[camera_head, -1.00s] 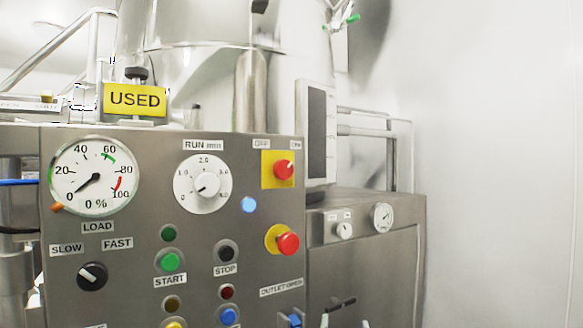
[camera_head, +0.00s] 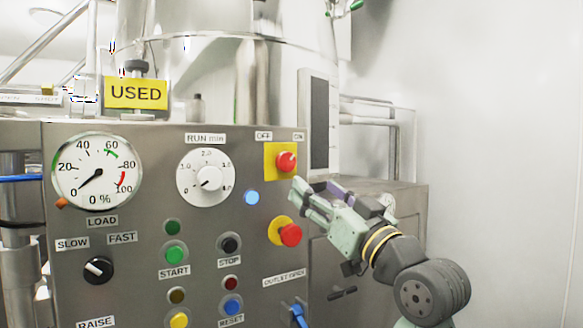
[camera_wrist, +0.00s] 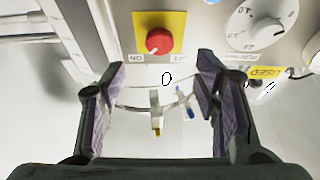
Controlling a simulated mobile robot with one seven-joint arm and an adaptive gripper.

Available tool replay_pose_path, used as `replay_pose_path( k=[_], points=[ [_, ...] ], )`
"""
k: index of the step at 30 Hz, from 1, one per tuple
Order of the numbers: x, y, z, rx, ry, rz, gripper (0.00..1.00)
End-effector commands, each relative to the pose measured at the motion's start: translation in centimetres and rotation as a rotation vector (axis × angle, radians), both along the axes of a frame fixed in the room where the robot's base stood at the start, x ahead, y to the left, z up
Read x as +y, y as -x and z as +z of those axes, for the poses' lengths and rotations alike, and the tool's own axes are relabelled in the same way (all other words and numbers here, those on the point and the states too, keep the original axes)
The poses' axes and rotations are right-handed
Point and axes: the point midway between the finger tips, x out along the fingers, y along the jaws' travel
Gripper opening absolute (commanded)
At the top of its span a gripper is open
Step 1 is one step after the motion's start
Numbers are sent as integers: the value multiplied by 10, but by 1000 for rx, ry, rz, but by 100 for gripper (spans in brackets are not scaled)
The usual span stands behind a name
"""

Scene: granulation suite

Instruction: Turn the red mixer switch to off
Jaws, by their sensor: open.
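The red mixer switch (camera_head: 286,161) is a round knob on a yellow square plate, upper right on the steel control panel (camera_head: 140,222). The OFF label (camera_head: 263,135) is above its left side and the ON label (camera_head: 299,136) above its right. A pale mark on the knob appears to point up and right, towards ON. My gripper (camera_head: 298,192) is open and empty, just below and right of the switch, apart from it. In the wrist view the switch (camera_wrist: 159,41) shows upside down, beyond the gap between my open fingers (camera_wrist: 153,85).
A red emergency button (camera_head: 290,235) on a yellow ring sits close below my fingertips. A blue light (camera_head: 251,197) and the white RUN dial (camera_head: 206,177) are to the left. A lower steel cabinet (camera_head: 407,215) stands behind my arm.

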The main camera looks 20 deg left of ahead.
Motion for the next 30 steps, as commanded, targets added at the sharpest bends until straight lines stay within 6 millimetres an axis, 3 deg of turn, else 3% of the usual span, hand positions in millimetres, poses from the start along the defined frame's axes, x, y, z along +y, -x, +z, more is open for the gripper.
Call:
replay_pose_path(
  k=[15,30],
  points=[
    [64,-50,36,2,1,-1,56],
    [74,-58,37,1,1,-3,54]
  ],
)
